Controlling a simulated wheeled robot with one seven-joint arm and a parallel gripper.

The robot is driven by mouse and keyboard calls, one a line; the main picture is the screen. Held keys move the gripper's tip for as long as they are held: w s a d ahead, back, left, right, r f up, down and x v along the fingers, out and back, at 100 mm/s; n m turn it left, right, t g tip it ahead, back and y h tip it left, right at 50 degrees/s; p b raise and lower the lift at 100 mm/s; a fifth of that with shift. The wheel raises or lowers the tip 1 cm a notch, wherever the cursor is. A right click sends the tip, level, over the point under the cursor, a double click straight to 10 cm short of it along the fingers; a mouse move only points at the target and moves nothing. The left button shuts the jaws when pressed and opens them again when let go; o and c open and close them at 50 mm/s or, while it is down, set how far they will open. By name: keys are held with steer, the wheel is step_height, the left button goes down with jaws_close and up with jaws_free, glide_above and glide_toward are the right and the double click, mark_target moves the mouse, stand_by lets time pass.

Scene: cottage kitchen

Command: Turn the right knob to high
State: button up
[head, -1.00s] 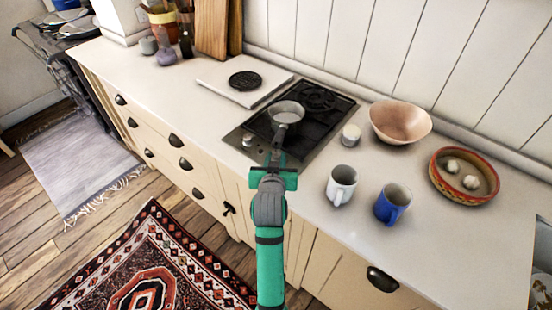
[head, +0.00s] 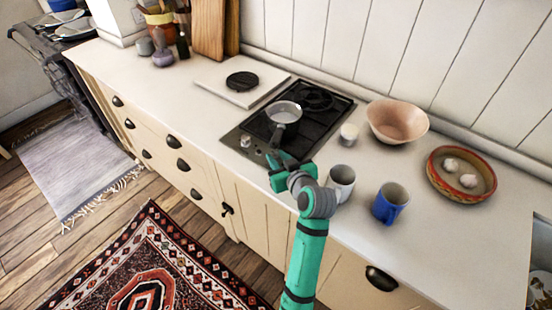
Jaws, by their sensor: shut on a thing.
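The black two-burner hob (head: 322,129) is set in the pale counter. Its left knob (head: 245,141), small and light, stands on the front strip. My green gripper (head: 274,156) is at the right end of that strip, shut on the right knob. The knob is hidden by the fingers, so its pointer and setting cannot be seen. A small grey pan (head: 283,111) sits on the front burner, with its handle toward my gripper and very close to it.
Right of the hob stand a small white pot (head: 349,133), a white mug (head: 341,181) close to my wrist, a blue mug (head: 391,203), a pinkish bowl (head: 397,122) and a red-rimmed dish (head: 461,173). Clear counter (head: 205,112) lies left of the hob.

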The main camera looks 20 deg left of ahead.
steer(key=shift+w+d+n+g+y, duration=0.1)
steer(key=shift+d+n+g+y, duration=0.05)
steer(key=shift+n+g+y, duration=0.35)
steer(key=shift+w+d+n+g+y, duration=0.1)
steer(key=shift+n+g+y, duration=0.3)
steer(key=shift+n, duration=0.2)
steer(key=o, duration=1)
steer(key=shift+o, duration=0.2)
steer(key=shift+a, duration=0.1)
